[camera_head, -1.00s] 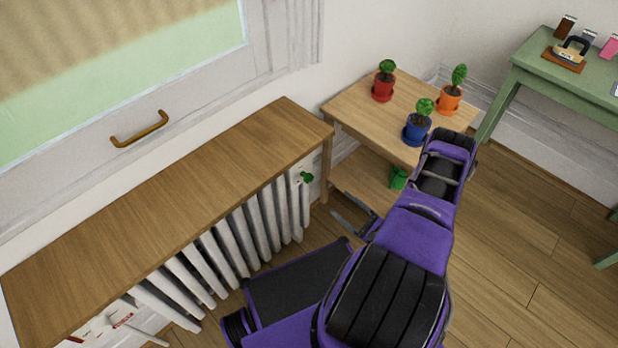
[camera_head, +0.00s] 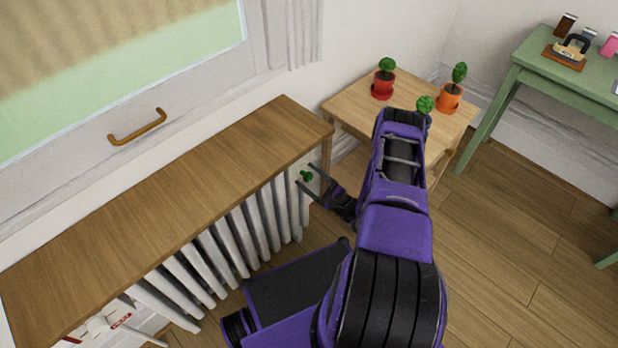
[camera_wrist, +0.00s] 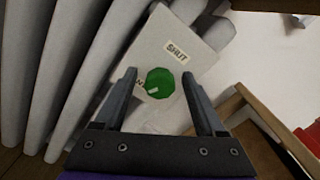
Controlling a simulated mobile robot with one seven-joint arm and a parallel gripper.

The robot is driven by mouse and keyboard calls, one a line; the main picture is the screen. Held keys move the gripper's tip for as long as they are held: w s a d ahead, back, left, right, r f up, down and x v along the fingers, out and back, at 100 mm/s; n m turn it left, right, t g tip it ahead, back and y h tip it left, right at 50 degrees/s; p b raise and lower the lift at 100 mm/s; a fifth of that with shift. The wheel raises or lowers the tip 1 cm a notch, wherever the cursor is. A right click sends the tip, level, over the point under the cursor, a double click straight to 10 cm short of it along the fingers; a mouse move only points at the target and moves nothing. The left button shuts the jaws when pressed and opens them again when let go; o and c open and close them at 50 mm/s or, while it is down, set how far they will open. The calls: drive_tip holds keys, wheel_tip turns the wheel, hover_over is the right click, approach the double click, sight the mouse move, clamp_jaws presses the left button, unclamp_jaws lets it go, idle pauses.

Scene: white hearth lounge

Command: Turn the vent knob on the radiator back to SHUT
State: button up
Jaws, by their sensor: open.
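The green vent knob (camera_wrist: 159,83) sits on a pale plate (camera_wrist: 165,50) at the end of the white radiator (camera_head: 262,225). In the wrist view a SHUT label (camera_wrist: 177,52) is above and right of the knob. Another label (camera_wrist: 141,84) at its left is partly hidden. A pale mark on the knob points toward the lower left, away from SHUT. My gripper (camera_wrist: 160,80) is open, with one finger on each side of the knob in the picture. Contact cannot be told. In the head view the knob (camera_head: 306,176) shows between the fingertips.
A wooden shelf (camera_head: 180,205) covers the radiator top. A small wooden table (camera_head: 350,101) beside it holds a red pot (camera_head: 382,88), an orange pot (camera_head: 450,97) and a plant (camera_head: 425,104) partly behind my arm. A green table (camera_head: 535,65) stands at the right.

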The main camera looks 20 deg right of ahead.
clamp_jaws()
idle(0.3)
